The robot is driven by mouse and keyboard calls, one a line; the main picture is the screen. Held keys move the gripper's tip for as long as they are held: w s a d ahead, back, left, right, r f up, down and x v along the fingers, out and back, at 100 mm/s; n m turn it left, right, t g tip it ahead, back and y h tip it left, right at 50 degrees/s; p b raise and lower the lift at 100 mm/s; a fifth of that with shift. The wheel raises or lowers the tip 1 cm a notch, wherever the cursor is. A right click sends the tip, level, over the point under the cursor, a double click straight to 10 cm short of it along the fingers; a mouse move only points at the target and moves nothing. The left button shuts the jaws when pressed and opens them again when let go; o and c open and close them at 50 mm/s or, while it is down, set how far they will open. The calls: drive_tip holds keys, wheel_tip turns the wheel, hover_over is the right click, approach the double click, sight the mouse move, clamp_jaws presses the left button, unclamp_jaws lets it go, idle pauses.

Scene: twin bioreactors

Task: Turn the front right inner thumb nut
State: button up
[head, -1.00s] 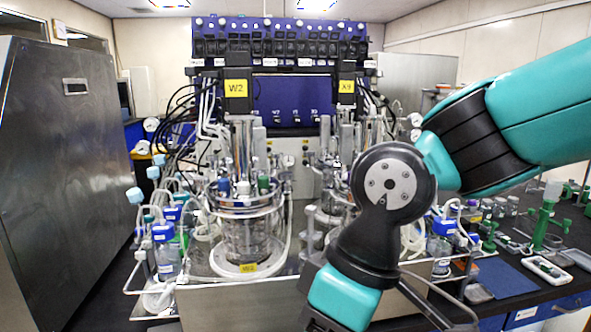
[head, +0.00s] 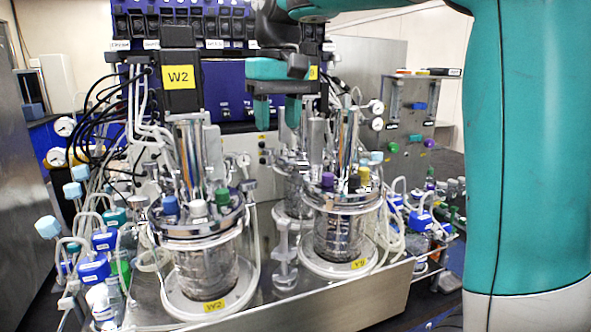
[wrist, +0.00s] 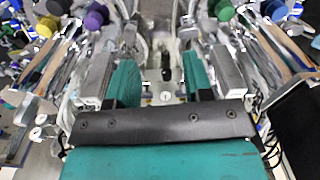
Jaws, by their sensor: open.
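Two glass vessels with metal lids stand on a steel bench, the W2 vessel (head: 205,265) on the left and a second vessel (head: 338,238) on the right. The right lid carries a purple cap (head: 328,181) and a yellow cap (head: 364,175); both also show at the wrist view's upper left. The left lid carries a blue cap (head: 170,206) and a green cap (head: 222,197). I cannot single out the front right inner thumb nut among the lid fittings. My gripper (head: 277,112) is open and empty, pointing down above and behind the lids; its fingers also show in the wrist view (wrist: 160,82).
Tall metal cylinders (head: 188,150) rise from the lids near my gripper. Tubes and blue-capped bottles (head: 94,268) crowd the left side, with more bottles at the right. A control tower labelled W2 (head: 179,77) stands behind. My arm covers the right side of the head view.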

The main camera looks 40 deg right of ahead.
sight(298, 175)
drive_tip(key=w+d+r+m, duration=0.2)
drive_tip(key=d+r+m, duration=0.1)
drive_tip(key=d+r, duration=0.25)
drive_tip(key=f, duration=1.7)
drive_tip(key=shift+s+d+f, duration=0.15)
drive_tip(key=shift+s, duration=0.05)
clamp_jaws()
